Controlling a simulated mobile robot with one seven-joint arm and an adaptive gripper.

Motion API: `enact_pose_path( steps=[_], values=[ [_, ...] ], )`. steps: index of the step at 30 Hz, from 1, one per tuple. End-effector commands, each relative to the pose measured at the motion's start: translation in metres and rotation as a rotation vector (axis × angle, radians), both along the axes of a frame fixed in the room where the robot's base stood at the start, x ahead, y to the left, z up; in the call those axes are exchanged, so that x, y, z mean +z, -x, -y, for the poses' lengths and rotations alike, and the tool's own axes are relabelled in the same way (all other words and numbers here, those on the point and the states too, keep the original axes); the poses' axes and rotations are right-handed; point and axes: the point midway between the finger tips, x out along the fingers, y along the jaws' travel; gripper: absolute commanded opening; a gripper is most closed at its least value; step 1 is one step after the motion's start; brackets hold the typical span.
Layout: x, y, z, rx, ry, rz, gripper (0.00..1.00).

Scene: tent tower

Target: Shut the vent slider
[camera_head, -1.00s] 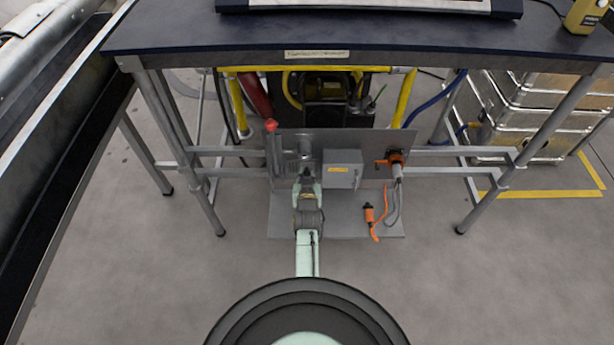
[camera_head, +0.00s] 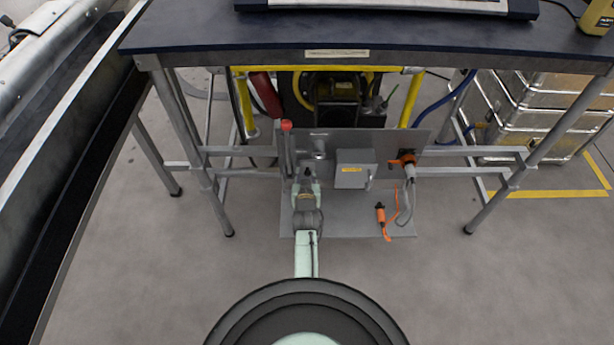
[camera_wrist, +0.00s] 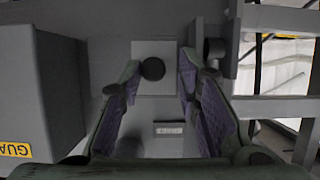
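A grey upright panel (camera_head: 330,140) on a grey base plate stands under the dark table. The wrist view, which looks upside down, shows a pale square plate with a round black knob (camera_wrist: 153,68), probably the vent slider. A small label (camera_wrist: 169,129) is on the panel below it in that view. My gripper (camera_wrist: 158,80) is open and empty. Its fingers frame the knob, one on each side; I cannot tell the depth gap. In the head view my gripper (camera_head: 308,172) is in front of the panel's left part and hides most of the slider area.
A red-topped lever (camera_head: 287,126) stands left of my gripper. A grey box (camera_head: 354,170) with a yellow label is close on the right. An orange connector (camera_head: 403,162) and a loose orange plug (camera_head: 380,213) are farther right. The table (camera_head: 330,35) overhangs the panel.

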Motion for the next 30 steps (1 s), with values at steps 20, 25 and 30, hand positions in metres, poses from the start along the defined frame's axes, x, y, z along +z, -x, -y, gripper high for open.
enact_pose_path(
  steps=[20, 25, 30],
  values=[
    [0.025, 0.062, 0.0, 0.001, 0.0, 0.0, 0.28],
    [0.029, 0.07, 0.0, 0.001, 0.0, 0.0, 0.28],
    [0.029, 0.069, 0.0, 0.0, 0.0, 0.0, 0.28]
  ],
)
